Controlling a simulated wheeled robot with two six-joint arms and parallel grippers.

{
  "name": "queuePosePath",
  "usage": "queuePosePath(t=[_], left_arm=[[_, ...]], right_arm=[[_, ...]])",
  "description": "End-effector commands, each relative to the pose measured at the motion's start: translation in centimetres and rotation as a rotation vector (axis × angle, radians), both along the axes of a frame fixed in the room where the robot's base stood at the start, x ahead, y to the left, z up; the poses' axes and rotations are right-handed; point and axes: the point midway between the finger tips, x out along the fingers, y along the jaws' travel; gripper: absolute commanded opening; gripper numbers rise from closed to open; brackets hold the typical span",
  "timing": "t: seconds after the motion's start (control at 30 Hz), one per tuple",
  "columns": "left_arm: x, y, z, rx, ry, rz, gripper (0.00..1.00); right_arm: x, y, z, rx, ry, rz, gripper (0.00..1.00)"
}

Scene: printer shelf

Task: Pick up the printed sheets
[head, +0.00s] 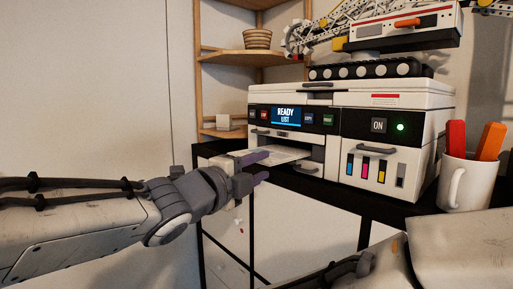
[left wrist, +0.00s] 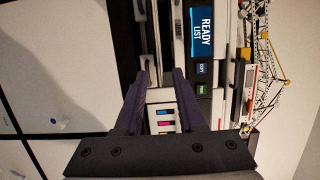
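The white printer (head: 300,97) stands on a black-topped cabinet, its blue screen (head: 286,116) reading "READY LIST". A pale, flat sheet-like surface (head: 287,155) juts from its front slot; I cannot tell how many sheets lie there, or sheet from tray. My left gripper (head: 263,168) is at the left of this slot, its purple fingers apart, close to the pale surface. In the left wrist view the fingers (left wrist: 165,78) are open, with the printer's ink-colour panel (left wrist: 162,120) visible beyond the gap. No sheet is clearly held. My right gripper is not in view.
A white mug (head: 471,185) with red and orange items stands right of the printer. A crane-like model (head: 372,68) sits on top. Wooden corner shelves (head: 240,55) hold a basket (head: 257,39). The cabinet's white front panels (head: 300,235) lie below the gripper.

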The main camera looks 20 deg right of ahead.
Motion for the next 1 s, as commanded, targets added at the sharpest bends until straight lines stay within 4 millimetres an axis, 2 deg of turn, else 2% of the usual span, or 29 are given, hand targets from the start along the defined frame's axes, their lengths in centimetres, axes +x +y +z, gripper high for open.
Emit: queuePosePath(t=[0.1, 0.3, 0.33, 0.4, 0.43, 1.0], left_arm=[[0.44, -0.74, 0.04, 0.000, 0.000, -0.001, 0.39], [0.49, -0.77, -0.05, 0.000, 0.000, 0.000, 0.39], [0.48, -0.76, -0.05, 0.000, 0.000, 0.000, 0.35], [0.49, -0.75, -0.05, 0.000, 0.000, 0.000, 0.08], [0.49, -0.75, -0.05, 0.000, 0.000, 0.000, 0.00], [0.48, -0.72, -0.07, 0.000, 0.001, 0.000, 0.00]], right_arm=[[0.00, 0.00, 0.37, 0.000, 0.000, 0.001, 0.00], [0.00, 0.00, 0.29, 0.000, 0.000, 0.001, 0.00], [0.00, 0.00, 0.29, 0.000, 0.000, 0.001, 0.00], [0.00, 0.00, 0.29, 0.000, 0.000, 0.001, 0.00], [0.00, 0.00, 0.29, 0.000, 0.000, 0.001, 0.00], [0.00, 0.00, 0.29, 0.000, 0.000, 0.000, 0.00]])
